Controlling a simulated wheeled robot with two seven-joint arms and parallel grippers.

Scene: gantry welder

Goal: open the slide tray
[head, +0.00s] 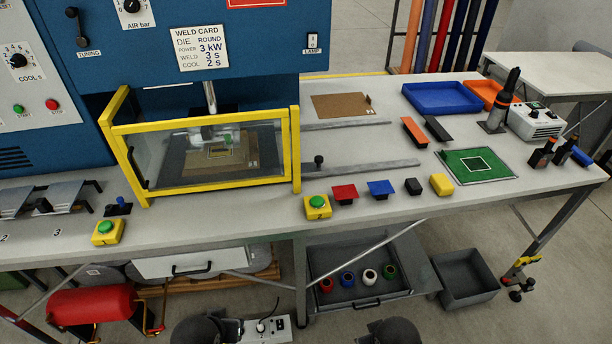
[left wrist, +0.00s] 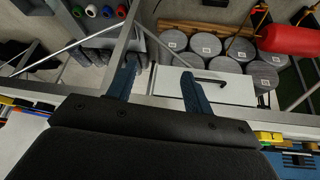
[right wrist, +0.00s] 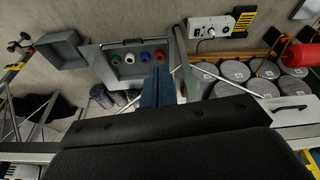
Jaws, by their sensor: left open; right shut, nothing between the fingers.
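The brown tray plate (head: 210,160) lies inside the yellow-framed clear guard (head: 212,185), under the welder's press head (head: 212,133). Two grey rails (head: 385,168) run from the guard to the right along the bench top. A black knob (head: 319,161) stands by the near rail, just right of the guard; I cannot tell if it belongs to the tray. My left gripper (left wrist: 158,67) is open and empty, pointing down before the bench front in the left wrist view. My right gripper (right wrist: 158,75) is shut and empty in the right wrist view. Neither touches the tray.
Two yellow boxes with green buttons (head: 317,206) (head: 108,231) sit along the bench's front edge. Red and blue blocks (head: 380,187) stand right of the guard. Below the bench are an open grey drawer (head: 400,255) with coloured rings and a white drawer (head: 190,266).

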